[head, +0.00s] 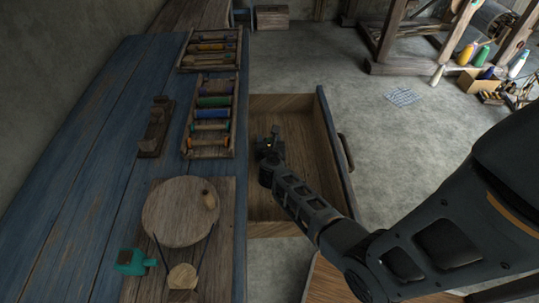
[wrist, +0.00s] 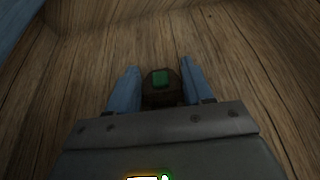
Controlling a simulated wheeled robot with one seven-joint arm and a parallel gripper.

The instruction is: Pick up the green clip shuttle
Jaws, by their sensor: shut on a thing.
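In the wrist view the green clip shuttle (wrist: 160,79) shows as a dark brown body with a small green patch on top. My gripper (wrist: 158,83) has its two blue fingers on either side of it and is shut on it. The shuttle is above or on the wooden floor of an open drawer (head: 293,170); I cannot tell whether it touches the floor. In the head view my gripper (head: 269,145) is inside the drawer, and the shuttle is too small and dark there to make out.
The drawer's front wall (head: 336,150) stands to the right of my arm. On the blue bench (head: 90,130) are two racks of spools (head: 209,115), a dark wooden block (head: 155,127), a round board (head: 180,212) and a teal object (head: 130,262). The rest of the drawer looks empty.

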